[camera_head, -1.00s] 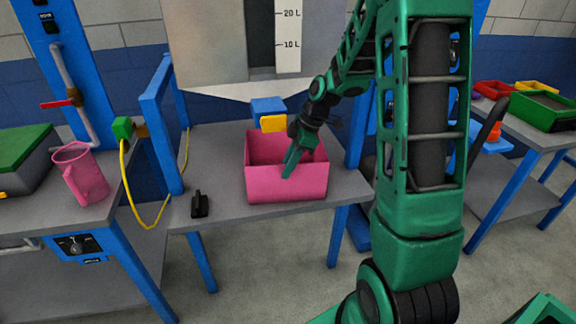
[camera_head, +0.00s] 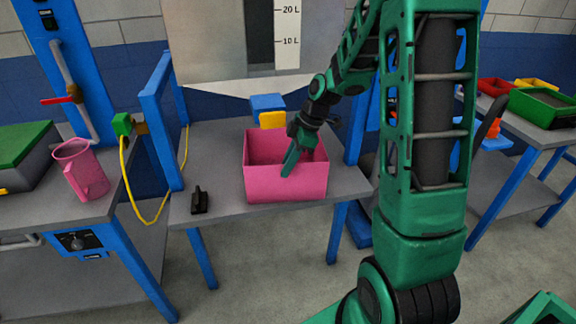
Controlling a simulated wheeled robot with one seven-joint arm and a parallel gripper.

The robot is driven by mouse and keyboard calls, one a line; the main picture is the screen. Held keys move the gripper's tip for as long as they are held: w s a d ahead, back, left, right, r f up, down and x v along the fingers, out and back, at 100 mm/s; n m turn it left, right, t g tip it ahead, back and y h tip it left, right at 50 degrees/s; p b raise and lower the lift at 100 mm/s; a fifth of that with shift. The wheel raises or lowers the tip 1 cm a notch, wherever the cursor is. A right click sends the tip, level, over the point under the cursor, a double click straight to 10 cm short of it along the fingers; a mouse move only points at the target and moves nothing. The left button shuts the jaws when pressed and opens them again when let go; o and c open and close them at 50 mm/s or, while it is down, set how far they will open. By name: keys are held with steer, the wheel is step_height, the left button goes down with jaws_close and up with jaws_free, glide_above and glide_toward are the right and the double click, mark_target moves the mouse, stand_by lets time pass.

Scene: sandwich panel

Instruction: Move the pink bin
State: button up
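The pink bin (camera_head: 286,184) is an open-topped box standing upright on the grey middle table (camera_head: 228,160). My gripper (camera_head: 289,166) reaches down over the bin's opening from the upper right. Its green fingers overlap the inside and the front rim of the bin. The fingers look close together from this angle, and I cannot tell whether they are apart or pinching the rim.
A small black object (camera_head: 200,200) lies left of the bin. A yellow block (camera_head: 272,119) and a blue block (camera_head: 267,103) are behind it. A pink jug (camera_head: 80,170) stands on the left table. Blue posts flank the middle table. Green, red and yellow trays sit at the right.

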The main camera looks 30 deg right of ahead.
steer(key=shift+o, duration=0.6)
steer(key=v, duration=1)
steer(key=shift+d+r, duration=0.1)
steer(key=shift+r, duration=0.25)
steer(key=s+d+m+g+h, duration=0.1)
steer(key=s+m+h, duration=0.1)
steer(key=s+m, duration=0.8)
steer(key=s+d+m+g+h, duration=0.1)
steer(key=s+m, duration=0.8)
steer(key=s, duration=0.9)
steer(key=shift+s+d+m+h, duration=0.3)
steer(key=shift+d+m+h, duration=0.1)
steer(key=shift+h, duration=0.1)
